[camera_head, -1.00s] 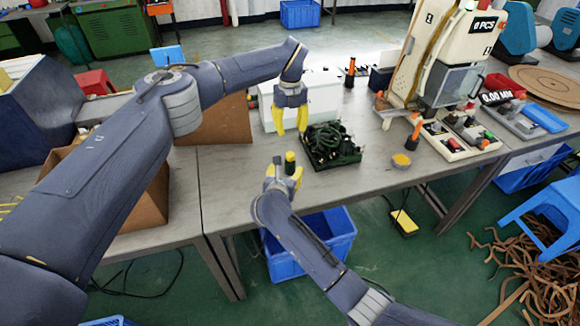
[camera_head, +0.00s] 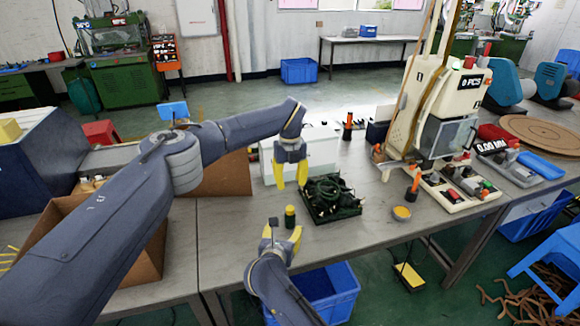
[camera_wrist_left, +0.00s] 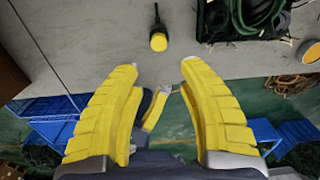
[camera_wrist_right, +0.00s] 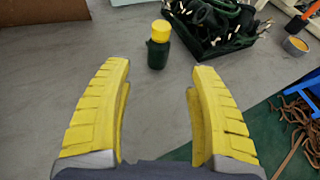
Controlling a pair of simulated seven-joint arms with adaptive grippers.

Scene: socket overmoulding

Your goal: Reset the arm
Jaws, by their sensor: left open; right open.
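My left gripper (camera_head: 291,174) hangs above the table, left of a black tray of dark cables (camera_head: 331,197). Its yellow fingers are apart and empty in the left wrist view (camera_wrist_left: 165,80). My right gripper (camera_head: 281,241) is lower, at the table's front edge. Its fingers are apart with nothing between them in the right wrist view (camera_wrist_right: 160,80). A small dark green bottle-like item with a yellow top (camera_head: 290,216) stands on the table between the two grippers. It stands beyond the fingertips in the right wrist view (camera_wrist_right: 159,45), touching neither finger.
A white box (camera_head: 318,153) stands behind the left gripper. A cream press machine (camera_head: 440,105) and a parts tray (camera_head: 458,187) stand to the right. A yellow round dish (camera_head: 402,213) sits near the front edge. A blue bin (camera_head: 335,292) is below the table.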

